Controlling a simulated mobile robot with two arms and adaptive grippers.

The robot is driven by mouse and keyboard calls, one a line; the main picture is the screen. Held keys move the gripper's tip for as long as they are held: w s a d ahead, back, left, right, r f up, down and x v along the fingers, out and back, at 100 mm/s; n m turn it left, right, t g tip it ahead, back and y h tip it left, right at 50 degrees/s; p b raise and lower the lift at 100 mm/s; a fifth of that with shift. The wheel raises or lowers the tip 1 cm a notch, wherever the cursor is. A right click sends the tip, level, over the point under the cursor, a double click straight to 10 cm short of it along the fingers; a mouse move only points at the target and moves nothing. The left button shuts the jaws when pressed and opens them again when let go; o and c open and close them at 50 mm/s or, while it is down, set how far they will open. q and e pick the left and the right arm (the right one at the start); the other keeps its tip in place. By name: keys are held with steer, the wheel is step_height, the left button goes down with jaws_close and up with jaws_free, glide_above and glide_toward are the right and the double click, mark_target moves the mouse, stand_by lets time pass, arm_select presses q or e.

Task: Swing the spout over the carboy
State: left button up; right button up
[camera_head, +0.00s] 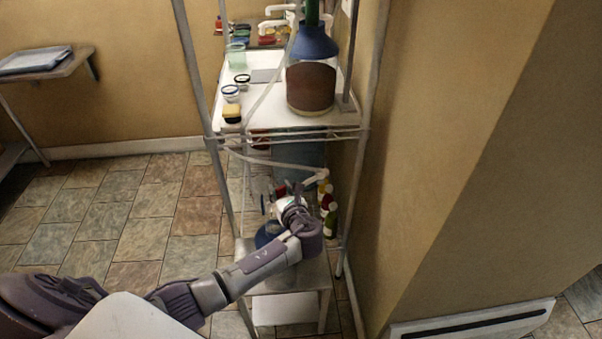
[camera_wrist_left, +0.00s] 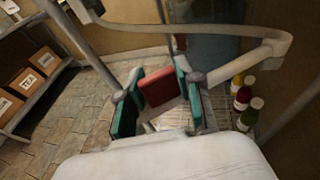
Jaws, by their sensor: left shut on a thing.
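My left gripper (camera_head: 290,195) reaches in low at the wire rack. In the left wrist view its green-padded fingers (camera_wrist_left: 157,97) are shut on a red block-like piece (camera_wrist_left: 158,87). A white spout-like tube (camera_wrist_left: 235,32) runs across above the fingers, with a pale arm bending back toward them. In the head view, a white tube end (camera_head: 316,177) is just right of the gripper. A large bottle with a blue shoulder and brown lower part (camera_head: 311,87) stands on the upper shelf. A round blue vessel (camera_head: 267,235) is partly hidden beneath my gripper; I cannot tell which is the carboy. My right gripper does not show.
Several sauce-like bottles (camera_head: 329,205) stand close right of the gripper. Rack posts (camera_head: 193,65) flank the reach. A low metal stool (camera_head: 310,278) stands below. Jars and a yellow-black block (camera_head: 232,113) sit on the upper shelf. The tiled floor at left is clear.

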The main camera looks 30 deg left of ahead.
arm_select(q)
steer(key=shift+s+a+f, duration=0.2)
steer(key=shift+s+f, duration=0.05)
steer(key=shift+s+d+f+n+g, duration=0.1)
steer(key=shift+s+d+n+g, duration=0.15)
steer(key=shift+d, duration=0.2)
steer(key=shift+s+d+n+g, duration=0.15)
steer(key=shift+d+g, duration=0.1)
steer(key=shift+d, duration=0.2)
steer(key=o, duration=1)
steer(key=shift+r, duration=0.2)
steer(key=shift+o, duration=0.2)
steer(key=shift+w+d+r+y, duration=0.1)
steer(key=shift+w+y, duration=0.05)
steer(key=shift+y, duration=0.15)
